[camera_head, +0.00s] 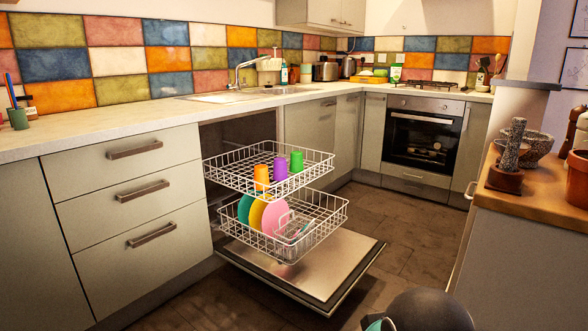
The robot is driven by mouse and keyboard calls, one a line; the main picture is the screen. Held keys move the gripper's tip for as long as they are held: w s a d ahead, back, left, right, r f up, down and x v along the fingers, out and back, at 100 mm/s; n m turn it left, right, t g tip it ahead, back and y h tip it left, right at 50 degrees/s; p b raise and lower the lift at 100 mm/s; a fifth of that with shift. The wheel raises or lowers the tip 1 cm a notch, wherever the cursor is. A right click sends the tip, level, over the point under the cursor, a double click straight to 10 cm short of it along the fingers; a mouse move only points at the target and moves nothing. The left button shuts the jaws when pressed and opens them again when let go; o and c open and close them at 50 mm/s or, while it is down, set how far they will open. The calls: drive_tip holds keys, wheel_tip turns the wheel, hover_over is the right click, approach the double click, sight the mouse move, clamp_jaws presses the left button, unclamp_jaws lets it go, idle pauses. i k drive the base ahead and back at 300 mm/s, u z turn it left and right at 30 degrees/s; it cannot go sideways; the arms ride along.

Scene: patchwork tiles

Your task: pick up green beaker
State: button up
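A green beaker (297,161) stands upright in the upper rack (222,178) of the open dishwasher, at its right end. A purple beaker (280,169) stands just left of it, and an orange beaker (261,177) stands further left. The lower part of the green beaker is partly behind the rack's wires. A dark rounded part of my arm shows at the bottom edge, right of centre. No gripper fingers show, so my gripper is not in view.
The lower rack (318,232) holds several coloured plates, above the lowered dishwasher door (325,288). A counter (545,205) at the right holds a mortar and pots. A dark green cup (18,118) stands on the left worktop. Floor is clear between door and right counter.

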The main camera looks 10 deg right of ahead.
sight(296, 163)
drive_tip(key=u, duration=1.15)
drive_tip(key=i, duration=1.85)
drive_tip(key=z, duration=0.6)
drive_tip(key=i, duration=0.9)
drive_tip(key=z, duration=1.35)
drive_tip(key=i, duration=0.45)
drive_tip(key=z, duration=0.35)
